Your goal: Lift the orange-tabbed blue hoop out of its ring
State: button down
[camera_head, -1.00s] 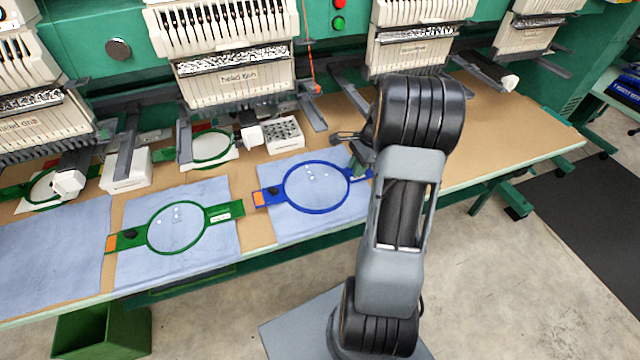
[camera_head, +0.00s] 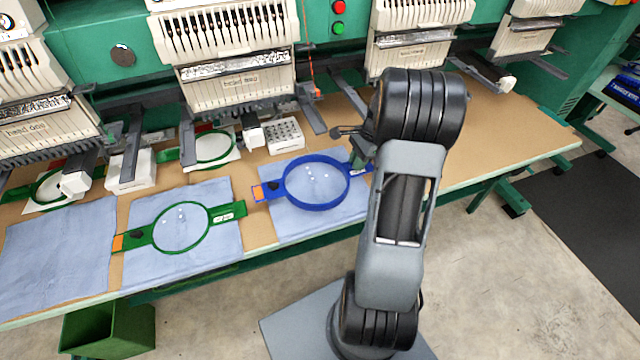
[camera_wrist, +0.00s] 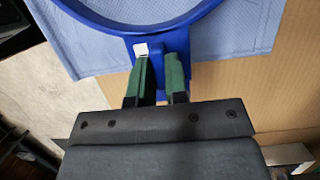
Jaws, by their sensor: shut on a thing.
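The blue hoop with the orange tab (camera_head: 258,193) lies over light-blue cloth at the table's front. Its round rim (camera_head: 285,190) shows a thick blue near wall, and the cloth shows through its middle. I cannot tell the hoop from the ring beneath it. In the wrist view my gripper (camera_wrist: 160,72) is shut on the blue tab (camera_wrist: 157,47) opposite the orange one, a green finger on each side. A white label sits by the left finger. In the head view my gripper (camera_head: 362,163) is at the hoop's right, partly hidden by my arm.
A green hoop (camera_head: 181,251) with an orange tab lies on cloth to the left. Embroidery heads (camera_head: 235,80) and dark support arms stand behind. A white block with holes (camera_head: 285,135) is just behind the blue hoop. Tabletop (camera_head: 490,145) to the right is clear.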

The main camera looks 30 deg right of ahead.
jog(key=shift+r+p, duration=2.55)
jog(key=shift+r, duration=0.45)
